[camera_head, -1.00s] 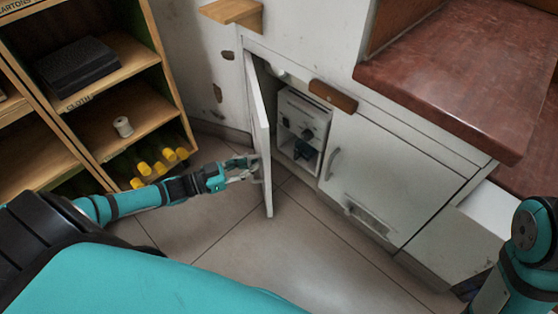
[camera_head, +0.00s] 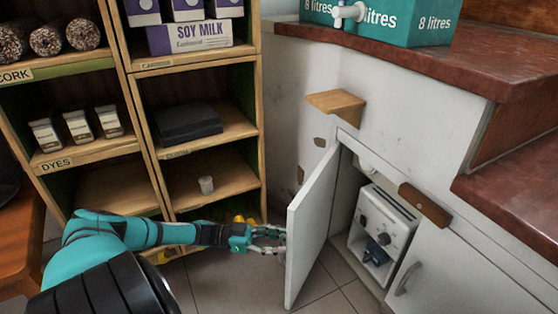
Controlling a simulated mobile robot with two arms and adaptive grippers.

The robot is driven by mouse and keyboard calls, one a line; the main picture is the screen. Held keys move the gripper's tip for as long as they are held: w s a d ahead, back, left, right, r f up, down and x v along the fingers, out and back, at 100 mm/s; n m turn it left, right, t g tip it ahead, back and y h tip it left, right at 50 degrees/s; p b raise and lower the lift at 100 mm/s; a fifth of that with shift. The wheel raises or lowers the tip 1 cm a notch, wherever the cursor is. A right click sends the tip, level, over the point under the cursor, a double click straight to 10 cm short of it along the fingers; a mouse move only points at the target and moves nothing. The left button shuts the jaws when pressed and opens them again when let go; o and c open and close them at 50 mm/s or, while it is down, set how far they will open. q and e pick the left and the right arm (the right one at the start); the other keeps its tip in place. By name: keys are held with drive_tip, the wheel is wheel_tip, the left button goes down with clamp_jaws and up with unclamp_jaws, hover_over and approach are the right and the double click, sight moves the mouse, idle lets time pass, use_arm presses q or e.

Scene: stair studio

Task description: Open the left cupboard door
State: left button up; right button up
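The left cupboard door (camera_head: 312,225) is a white panel standing well open, swung out from its hinge side at the left of the opening. Its inner face shows; its outer face and handle are hidden. My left gripper (camera_head: 280,241) is at the outer side of the door, close to its free edge. Its two fingers look spread apart, and I cannot tell whether the tips touch the door. My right gripper is out of view.
Inside the cupboard is a white appliance (camera_head: 385,229) with knobs. The right cupboard door (camera_head: 450,280) is closed, with a curved handle (camera_head: 407,278). A wooden shelf unit (camera_head: 257,120) stands at the left. A small wooden ledge (camera_head: 337,103) juts from the wall above the door.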

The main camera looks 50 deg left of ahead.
use_arm(q)
drive_tip(key=v, duration=0.7)
drive_tip(key=shift+s+a, duration=0.15)
drive_tip(key=shift+s, duration=0.05)
